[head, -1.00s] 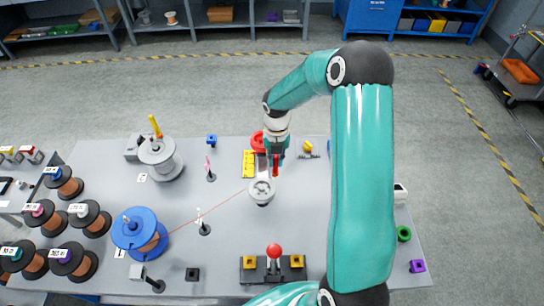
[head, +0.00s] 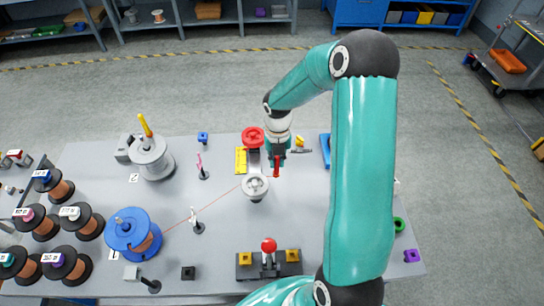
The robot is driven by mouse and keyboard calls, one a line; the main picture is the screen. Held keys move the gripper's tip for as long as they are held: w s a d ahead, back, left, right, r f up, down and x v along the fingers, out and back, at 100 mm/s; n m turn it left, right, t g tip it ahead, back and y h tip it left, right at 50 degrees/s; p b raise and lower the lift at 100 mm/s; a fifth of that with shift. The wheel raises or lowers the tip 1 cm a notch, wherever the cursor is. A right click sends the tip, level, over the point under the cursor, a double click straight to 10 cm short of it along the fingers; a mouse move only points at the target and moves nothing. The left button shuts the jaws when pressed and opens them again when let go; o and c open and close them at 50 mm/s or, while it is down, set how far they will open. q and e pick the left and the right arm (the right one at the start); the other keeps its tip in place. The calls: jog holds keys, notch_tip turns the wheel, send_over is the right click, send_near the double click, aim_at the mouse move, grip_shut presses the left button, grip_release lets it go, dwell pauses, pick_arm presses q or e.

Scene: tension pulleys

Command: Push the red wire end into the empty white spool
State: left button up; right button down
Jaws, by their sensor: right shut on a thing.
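The white spool (head: 150,163), with a bare drum and a yellow handle (head: 146,126), stands at the left back of the table beside a "2" mark. The blue spool (head: 132,236) stands at the left front. A thin red wire (head: 222,202) runs from it past a small post (head: 196,222) towards the grey pulley (head: 255,187). My right gripper (head: 277,171) is shut on the red wire end (head: 277,174), just behind and right of the pulley. The wire's path near the pulley is too fine to tell. My left gripper is not in view.
A lever with a red knob (head: 269,245) stands at the front. Several copper spools (head: 54,186) are at the left. A red round part (head: 253,137) and a yellow scale (head: 240,160) lie behind the pulley. Another small post (head: 202,168) stands between the white spool and the pulley.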

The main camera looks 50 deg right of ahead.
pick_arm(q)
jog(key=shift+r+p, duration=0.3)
pick_arm(e)
jog(key=s, duration=1.7)
jog(key=shift+s, duration=0.25)
jog(key=shift+r, duration=0.1)
notch_tip(320, 180, up, 8)
dwell(1.2)
jog(key=shift+a, duration=0.1)
